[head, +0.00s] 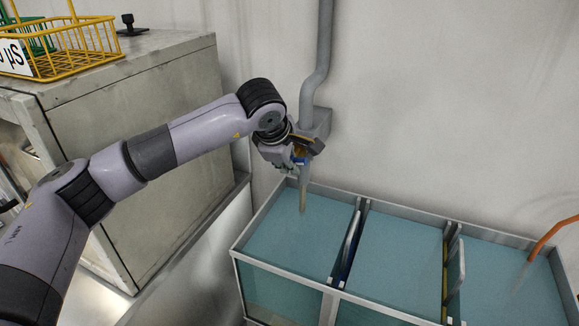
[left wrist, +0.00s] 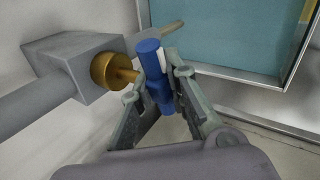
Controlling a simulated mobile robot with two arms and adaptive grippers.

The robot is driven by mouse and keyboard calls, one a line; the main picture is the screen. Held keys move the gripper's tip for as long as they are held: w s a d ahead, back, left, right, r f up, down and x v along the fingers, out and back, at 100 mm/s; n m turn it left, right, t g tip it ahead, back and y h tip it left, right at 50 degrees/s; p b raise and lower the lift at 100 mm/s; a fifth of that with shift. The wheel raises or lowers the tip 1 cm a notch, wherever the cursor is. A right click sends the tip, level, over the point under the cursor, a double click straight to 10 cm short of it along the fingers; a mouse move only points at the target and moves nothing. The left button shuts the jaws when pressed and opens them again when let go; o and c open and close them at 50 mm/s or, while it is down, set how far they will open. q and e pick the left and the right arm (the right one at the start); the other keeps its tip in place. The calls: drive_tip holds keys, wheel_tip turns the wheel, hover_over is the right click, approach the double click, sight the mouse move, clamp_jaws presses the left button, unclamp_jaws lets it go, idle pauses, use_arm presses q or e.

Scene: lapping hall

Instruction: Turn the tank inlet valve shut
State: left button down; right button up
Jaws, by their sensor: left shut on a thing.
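The tank inlet valve is a grey block (left wrist: 75,62) on a grey pipe (head: 314,75) against the wall. A brass stem (left wrist: 113,72) comes out of the block and carries a blue handle (left wrist: 155,75). My left gripper (head: 299,158) is at the valve, and in the left wrist view its fingers (left wrist: 158,92) are shut on the blue handle, one on each side. In the head view the gripper hides most of the handle. A spout (head: 303,197) runs down from the valve over the tank's left compartment. My right gripper is not in view.
The tank (head: 248,258) has several compartments of blue-green liquid, split by dividers. A grey cabinet (head: 140,130) stands at left, with a yellow wire basket (head: 75,62) and a small black item (head: 130,24) on top. An orange hose (head: 552,235) hangs over the right compartment.

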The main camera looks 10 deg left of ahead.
use_arm(q)
drive_tip(key=shift+m+t+y+b, duration=0.3)
drive_tip(key=shift+m+y+b, duration=0.1)
drive_tip(key=shift+y+b, duration=0.75)
drive_tip(key=shift+y, duration=0.25)
drive_tip(key=c, duration=1.5)
unclamp_jaws()
drive_tip(key=shift+c, duration=0.2)
drive_tip(key=shift+r, duration=0.1)
drive_tip(key=v, duration=1.1)
drive_tip(key=shift+s+r, duration=0.3)
drive_tip(key=shift+d, duration=0.1)
